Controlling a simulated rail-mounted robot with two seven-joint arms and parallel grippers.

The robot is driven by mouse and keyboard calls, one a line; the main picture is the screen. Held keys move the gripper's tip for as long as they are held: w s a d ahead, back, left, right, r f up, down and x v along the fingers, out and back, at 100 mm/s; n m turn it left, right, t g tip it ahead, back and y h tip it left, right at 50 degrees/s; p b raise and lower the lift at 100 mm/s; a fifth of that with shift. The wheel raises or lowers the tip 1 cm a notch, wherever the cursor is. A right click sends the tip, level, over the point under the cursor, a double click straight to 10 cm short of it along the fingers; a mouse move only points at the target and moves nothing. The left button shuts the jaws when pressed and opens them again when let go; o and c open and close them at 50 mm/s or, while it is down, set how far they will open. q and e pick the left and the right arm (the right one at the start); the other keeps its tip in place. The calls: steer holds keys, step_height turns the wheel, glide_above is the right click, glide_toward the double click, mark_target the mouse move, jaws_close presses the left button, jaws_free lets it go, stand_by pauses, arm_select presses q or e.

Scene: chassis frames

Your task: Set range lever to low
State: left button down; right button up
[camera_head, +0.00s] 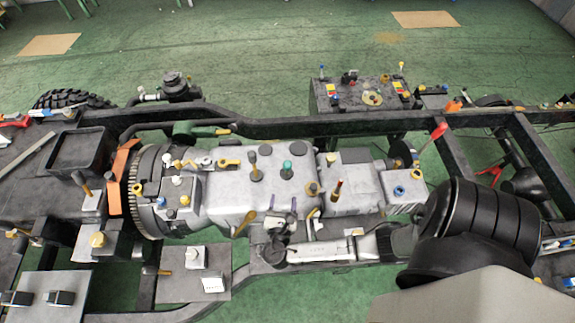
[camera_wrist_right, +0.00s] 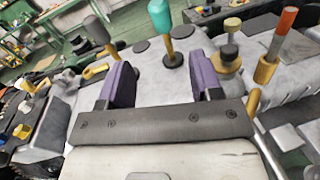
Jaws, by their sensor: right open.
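Several levers stand on the grey gearbox housing (camera_head: 230,195). One has a teal knob (camera_head: 287,166), one a dark grey knob (camera_head: 253,152), and one an orange-red grip (camera_head: 336,188). In the right wrist view the teal knob (camera_wrist_right: 160,14) stands beyond the gap between my fingers, the grey knob (camera_wrist_right: 97,29) to the left, and the orange-red grip (camera_wrist_right: 284,24) to the right. No label shows which is the range lever. My right gripper (camera_head: 281,204) is open and empty, its purple fingertips (camera_wrist_right: 163,78) near the teal-knobbed lever. My left gripper is not in view.
A short tan knob (camera_wrist_right: 229,57) stands close to the right finger. A yellow-brown handle (camera_head: 245,222) lies left of the gripper. Dark chassis rails (camera_head: 290,128) run behind and in front of the housing. A panel with coloured controls (camera_head: 365,92) stands at the back.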

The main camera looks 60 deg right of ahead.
mark_target(287, 169)
steer(key=shift+n, duration=0.4)
steer(key=p+x, duration=0.1)
steer(key=x, duration=1.1)
steer(key=shift+w+d, duration=0.1)
steer(key=shift+d, duration=0.1)
steer(key=shift+w+d+p, duration=0.25)
steer(key=shift+d+p, duration=0.05)
steer(key=shift+d, duration=0.35)
jaws_close()
